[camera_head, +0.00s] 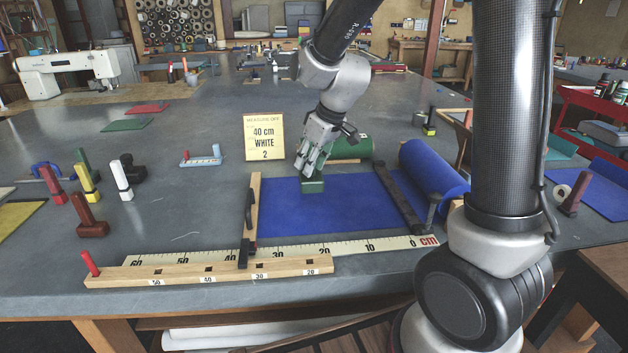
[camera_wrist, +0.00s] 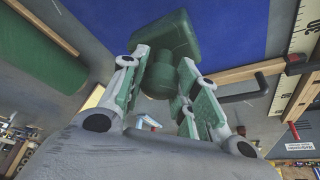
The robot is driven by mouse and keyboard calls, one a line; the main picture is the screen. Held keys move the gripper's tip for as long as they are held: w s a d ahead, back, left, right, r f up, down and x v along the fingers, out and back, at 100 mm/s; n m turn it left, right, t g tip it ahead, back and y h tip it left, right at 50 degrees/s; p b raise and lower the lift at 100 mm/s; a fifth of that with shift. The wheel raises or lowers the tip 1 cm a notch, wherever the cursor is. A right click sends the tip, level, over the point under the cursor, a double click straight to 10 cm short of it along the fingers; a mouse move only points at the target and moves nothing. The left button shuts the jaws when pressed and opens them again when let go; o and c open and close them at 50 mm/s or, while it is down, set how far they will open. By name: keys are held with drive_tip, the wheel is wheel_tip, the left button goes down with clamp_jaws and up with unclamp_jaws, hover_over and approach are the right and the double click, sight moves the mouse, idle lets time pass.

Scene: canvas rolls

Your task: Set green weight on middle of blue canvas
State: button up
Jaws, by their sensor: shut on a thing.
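The blue canvas (camera_head: 350,212) lies unrolled flat on the grey table, its roll (camera_head: 432,165) at the right end. My gripper (camera_head: 312,172) is over the far part of the canvas, left of its middle. It is shut on the upright handle of the green weight (camera_head: 312,187). In the wrist view, my gripper's fingers (camera_wrist: 163,80) flank the handle, and the block of the green weight (camera_wrist: 172,35) is against or just above the blue canvas (camera_wrist: 228,25). I cannot tell whether it touches the cloth.
A wooden bar (camera_head: 254,205) crosses the canvas's left end; a dark bar (camera_head: 398,198) crosses near the roll. A ruler (camera_head: 290,249) runs along the front. A green roll (camera_head: 352,149) lies behind. A sign (camera_head: 264,137) reads "40 cm WHITE 2". Several coloured weights (camera_head: 90,182) stand at left.

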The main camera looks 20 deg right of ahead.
drive_tip(key=shift+f, duration=2.25)
drive_tip(key=shift+f, duration=0.1)
drive_tip(key=o, duration=1)
drive_tip(key=v, duration=1.2)
drive_tip(key=s+d+r+m, duration=0.1)
drive_tip(key=s+d+m, duration=0.1)
drive_tip(key=s+d, duration=0.2)
drive_tip(key=s+d+r+m+h, duration=0.1)
drive_tip(key=s+d, duration=0.3)
drive_tip(key=s, duration=0.7)
drive_tip(key=s+d+r+m+h, duration=0.1)
drive_tip(key=s+d+r+m, duration=0.2)
drive_tip(key=s, duration=0.4)
drive_tip(key=shift+s+d+m+t, duration=0.15)
drive_tip(key=shift+d+m+t, duration=0.2)
drive_tip(key=shift+d, duration=0.3)
